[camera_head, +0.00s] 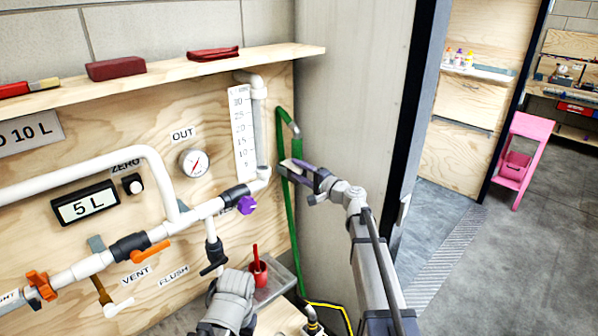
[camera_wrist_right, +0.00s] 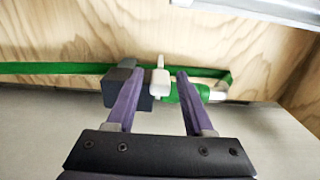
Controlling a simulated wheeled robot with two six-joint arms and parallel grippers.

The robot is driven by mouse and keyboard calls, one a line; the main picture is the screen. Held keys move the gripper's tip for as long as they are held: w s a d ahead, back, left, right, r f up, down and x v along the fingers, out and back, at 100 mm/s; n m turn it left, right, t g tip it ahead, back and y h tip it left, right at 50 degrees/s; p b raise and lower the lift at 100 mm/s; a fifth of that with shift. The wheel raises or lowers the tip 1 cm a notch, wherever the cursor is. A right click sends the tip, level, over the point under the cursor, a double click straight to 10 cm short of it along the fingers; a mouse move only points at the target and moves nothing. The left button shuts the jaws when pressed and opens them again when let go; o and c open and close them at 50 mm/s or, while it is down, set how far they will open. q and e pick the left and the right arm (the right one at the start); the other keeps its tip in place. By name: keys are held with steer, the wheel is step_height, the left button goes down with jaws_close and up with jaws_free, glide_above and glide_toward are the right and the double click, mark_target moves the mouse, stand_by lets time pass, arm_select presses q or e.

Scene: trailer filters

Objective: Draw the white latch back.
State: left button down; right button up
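The white latch (camera_wrist_right: 160,82) is a small upright white piece beside a dark grey block (camera_wrist_right: 113,82) in the right wrist view. My right gripper (camera_wrist_right: 160,98) has two purple fingers, spread apart on either side of the latch. A gap shows between the latch and each finger. In the head view my right gripper (camera_head: 296,174) reaches in from the lower right to the green hose by the panel's right edge. There the fingers and the dark block partly hide the latch. A grey link of my other arm shows at the bottom; its fingers are not visible.
The green hose (camera_head: 289,225) hangs at the panel's right edge. White pipes carry an orange valve handle (camera_head: 151,252) and a purple knob (camera_head: 247,205). A wooden shelf (camera_head: 165,72) runs above. A red cup (camera_head: 257,272) stands below. Open floor lies right.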

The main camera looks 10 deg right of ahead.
jaws_close()
stand_by(1.2)
